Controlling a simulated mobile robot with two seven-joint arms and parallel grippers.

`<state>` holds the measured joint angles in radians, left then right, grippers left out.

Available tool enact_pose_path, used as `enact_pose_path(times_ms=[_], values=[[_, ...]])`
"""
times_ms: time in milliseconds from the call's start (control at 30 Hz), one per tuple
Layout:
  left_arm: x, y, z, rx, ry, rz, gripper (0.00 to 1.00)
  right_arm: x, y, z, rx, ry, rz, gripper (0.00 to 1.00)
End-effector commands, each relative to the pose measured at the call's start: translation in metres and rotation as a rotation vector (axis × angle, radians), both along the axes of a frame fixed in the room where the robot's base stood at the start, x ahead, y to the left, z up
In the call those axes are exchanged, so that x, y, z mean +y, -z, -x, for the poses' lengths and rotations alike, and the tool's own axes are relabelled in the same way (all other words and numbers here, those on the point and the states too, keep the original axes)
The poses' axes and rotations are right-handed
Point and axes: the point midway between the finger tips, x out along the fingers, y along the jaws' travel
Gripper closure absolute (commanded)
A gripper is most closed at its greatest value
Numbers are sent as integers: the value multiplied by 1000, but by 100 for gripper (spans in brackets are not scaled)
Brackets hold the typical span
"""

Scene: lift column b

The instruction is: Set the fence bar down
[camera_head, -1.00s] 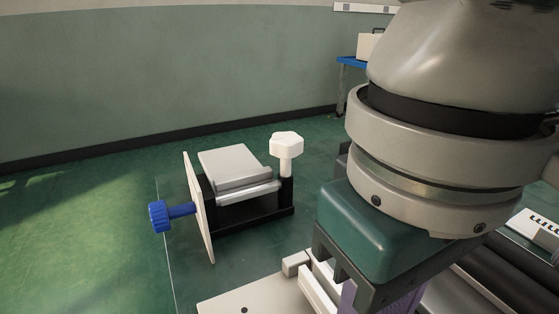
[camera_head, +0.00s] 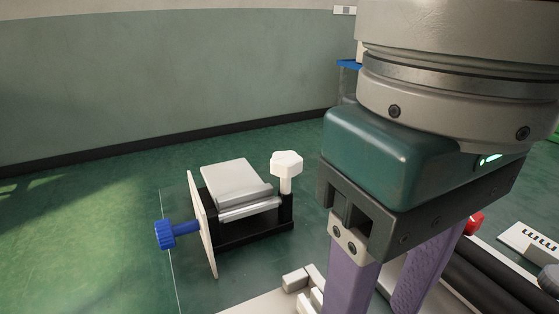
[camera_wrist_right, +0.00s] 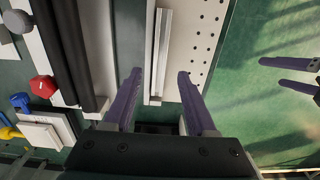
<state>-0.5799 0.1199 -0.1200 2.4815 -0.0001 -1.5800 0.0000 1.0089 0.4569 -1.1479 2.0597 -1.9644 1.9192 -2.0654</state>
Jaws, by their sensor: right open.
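A pale, long bar, which looks like the fence bar (camera_wrist_right: 162,55), lies along a white plate with rows of holes (camera_wrist_right: 200,45) in the right wrist view. My right gripper (camera_wrist_right: 159,75) has its two purple fingers wide apart. The bar shows between them in the picture, and no contact is visible. In the head view the right fingers run off the bottom edge, so their tips are hidden. Two purple fingers of my left gripper (camera_wrist_right: 272,72) show at the right of the wrist view, apart with nothing between them.
A clamp-like fixture (camera_head: 245,233) with a blue knob (camera_head: 177,234) and a white knob (camera_head: 287,164) stands left of my right gripper. Black rollers (camera_head: 482,282), a red knob (camera_head: 475,222) and a white slotted strip (camera_head: 530,243) lie to the right. Green floor is clear at left.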

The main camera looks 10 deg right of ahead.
Motion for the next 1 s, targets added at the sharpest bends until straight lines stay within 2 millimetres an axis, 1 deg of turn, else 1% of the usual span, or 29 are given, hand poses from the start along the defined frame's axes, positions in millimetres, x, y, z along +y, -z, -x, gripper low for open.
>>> enact_pose_path(times_ms=[33,100,200,333,500,1000], values=[[0,-3,0,0,0,0,0,0,-15,-1,-7,-3,-1,43],[0,-5,0,1,0,0,0,0,-32,-1,-7,-2,-1,43],[0,-7,0,1,0,0,0,0,-51,-1,-5,0,-1,43],[0,-9,0,1,0,0,0,0,-68,0,-2,1,0,43],[0,-10,0,1,0,0,0,0,-75,0,0,0,0,43],[0,-10,0,0,0,0,0,0,-75,0,1,0,0,43]])
